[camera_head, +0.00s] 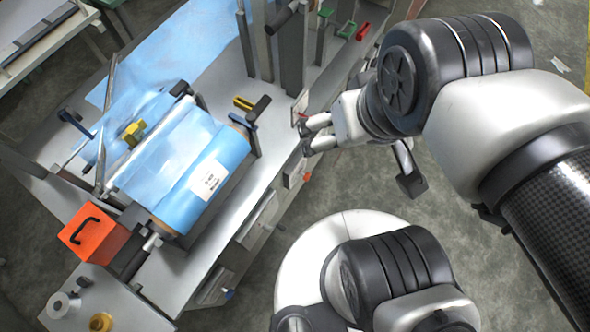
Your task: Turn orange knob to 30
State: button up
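My gripper (305,134) is at the side of the machine, pointing left toward its side face. Its two fingers look parted, with a gap between the tips. A small orange-red knob (307,177) sticks out of the side face, just below the gripper in the picture and apart from it. A pale panel (300,104) with a small red mark is right at the upper fingertip. I cannot tell whether the fingers touch anything there. Whether the task's knob is the small one or lies hidden behind the fingers is unclear. No scale or number is readable.
The machine carries a blue film roll (206,181). An orange box (92,236) with a black handle is at lower left. Metal posts (291,50) and a red part (362,31) stand at the top. Grey floor (460,190) lies open to the right.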

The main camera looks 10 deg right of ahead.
aim_at(306, 176)
jog(key=l+u, duration=0.45)
jog(key=l, duration=0.15)
jog(key=l+u, duration=0.5)
jog(key=k+l, duration=0.2)
jog(key=j+u, duration=0.1)
jog(key=u, duration=0.4)
